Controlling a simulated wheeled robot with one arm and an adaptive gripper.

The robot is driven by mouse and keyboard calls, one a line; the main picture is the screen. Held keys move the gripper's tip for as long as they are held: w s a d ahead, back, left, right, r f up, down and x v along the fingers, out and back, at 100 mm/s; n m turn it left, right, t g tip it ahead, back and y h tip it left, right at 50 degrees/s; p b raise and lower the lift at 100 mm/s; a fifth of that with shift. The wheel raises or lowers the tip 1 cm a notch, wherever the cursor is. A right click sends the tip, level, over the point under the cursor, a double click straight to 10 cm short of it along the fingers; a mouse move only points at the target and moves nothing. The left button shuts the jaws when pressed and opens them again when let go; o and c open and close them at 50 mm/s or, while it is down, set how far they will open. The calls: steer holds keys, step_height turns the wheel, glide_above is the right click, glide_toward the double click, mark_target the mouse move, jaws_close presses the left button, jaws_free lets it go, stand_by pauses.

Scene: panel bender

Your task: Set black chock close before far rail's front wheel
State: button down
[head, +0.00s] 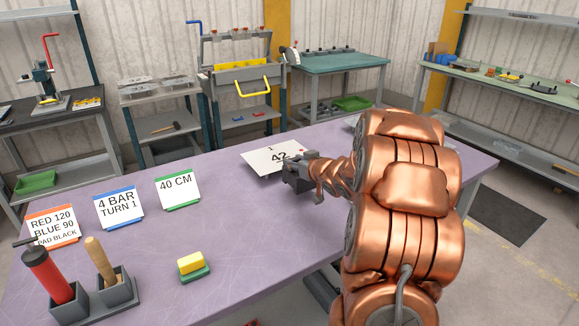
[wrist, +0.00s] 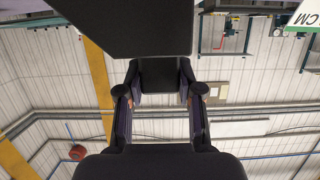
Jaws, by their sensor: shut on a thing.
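My gripper (head: 297,178) is over the far middle of the purple table, at the right edge of a white card. In the wrist view my gripper (wrist: 160,92) has its two fingers on either side of a dark block (wrist: 162,74) and is shut on it. The block may be the black chock; its full shape is hidden. A large dark slab (wrist: 120,28) fills the upper part of the wrist view, and I cannot tell whether it joins the block. I cannot make out any rail or wheel; my copper arm covers the table's right part.
The purple table (head: 235,220) bears the white card marked 42 (head: 262,160), three standing signs (head: 118,207), a yellow sponge (head: 190,263), and a grey holder (head: 115,293) with a red pump (head: 48,275). Its middle is clear. Workbenches (head: 345,64) stand along the walls.

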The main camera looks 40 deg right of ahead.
steer(key=shift+r+x, duration=0.15)
steer(key=shift+x, duration=0.5)
steer(key=shift+r+x, duration=0.15)
steer(key=shift+x, duration=0.5)
steer(key=shift+w+f+p, duration=0.2)
steer(key=shift+w+p, duration=0.1)
steer(key=shift+w, duration=0.05)
steer(key=shift+f, duration=1.65)
steer(key=shift+f, duration=0.1)
steer(key=c, duration=0.7)
jaws_free()
steer(key=shift+c, duration=0.2)
